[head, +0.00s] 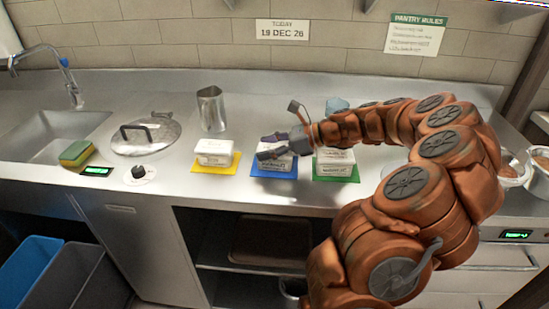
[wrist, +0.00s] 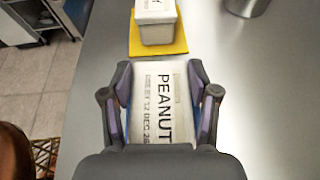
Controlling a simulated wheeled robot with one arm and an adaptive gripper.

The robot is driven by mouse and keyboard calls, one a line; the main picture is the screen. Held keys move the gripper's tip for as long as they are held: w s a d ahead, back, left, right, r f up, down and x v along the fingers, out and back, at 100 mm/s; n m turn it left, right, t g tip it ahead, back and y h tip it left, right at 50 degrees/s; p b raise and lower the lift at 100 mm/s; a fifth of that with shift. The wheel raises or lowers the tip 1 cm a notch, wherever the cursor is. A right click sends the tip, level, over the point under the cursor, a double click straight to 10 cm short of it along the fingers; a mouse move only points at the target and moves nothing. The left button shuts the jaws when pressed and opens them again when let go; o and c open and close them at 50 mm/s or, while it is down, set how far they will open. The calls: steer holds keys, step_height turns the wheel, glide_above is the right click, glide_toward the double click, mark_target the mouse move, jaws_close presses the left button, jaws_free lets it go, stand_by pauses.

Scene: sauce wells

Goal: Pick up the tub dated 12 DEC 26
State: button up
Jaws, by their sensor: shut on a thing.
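My gripper (head: 272,146) reaches in from the right over the blue mat (head: 274,172). In the wrist view my gripper (wrist: 158,100) has one finger on each side of a white tub (wrist: 158,95) and is shut on it. The tub's label reads "PEANUT" and "USE BY 12 DEC 26". In the head view this tub (head: 275,161) is partly hidden by the fingers and appears on or just above the blue mat; I cannot tell which. A second white tub (head: 213,152) sits on a yellow mat (head: 200,167). A third white tub (head: 334,159) sits on a green mat (head: 345,175).
A metal jug (head: 211,109) stands behind the yellow mat. A lid (head: 146,135), a sponge (head: 76,152) and a sink (head: 45,135) are to the left. A wall sign (head: 283,30) reads "TODAY 19 DEC 26". The counter's front strip is clear.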

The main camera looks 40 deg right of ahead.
steer(key=shift+c, duration=1.2)
steer(key=shift+r, duration=0.1)
